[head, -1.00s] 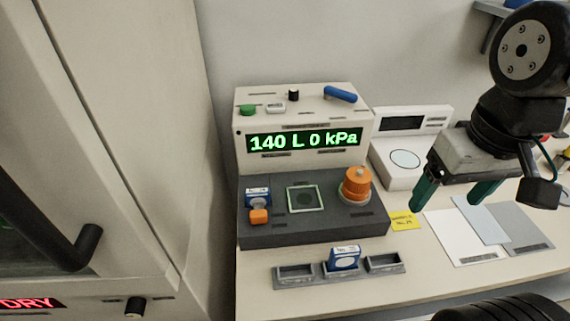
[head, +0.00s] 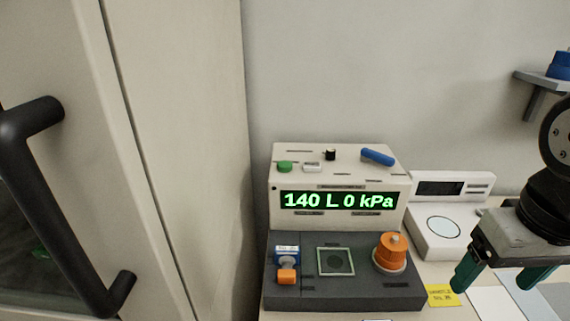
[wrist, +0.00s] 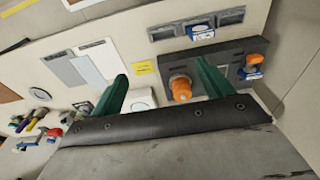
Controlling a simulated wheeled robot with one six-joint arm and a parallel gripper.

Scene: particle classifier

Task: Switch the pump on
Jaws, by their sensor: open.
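The particle classifier (head: 340,180) is a cream unit on a dark grey base. Its green display (head: 339,201) reads "140 L 0 kPa". On its top are a green button (head: 285,167), a white switch (head: 312,167), a black knob (head: 330,155) and a blue lever (head: 377,157). I cannot tell from the labels which one is the pump control. My gripper (head: 503,277) is open and empty, to the right of the classifier and apart from it. In the wrist view, the open fingers (wrist: 162,75) point over the bench, with the orange knob (wrist: 180,87) by the right finger.
The orange knob also shows on the base (head: 390,254), beside a square window (head: 335,261) and an orange clamp (head: 287,276). A white scale (head: 436,232) stands between classifier and gripper. A cabinet with a black handle (head: 60,220) is at left. The wall above the classifier is clear.

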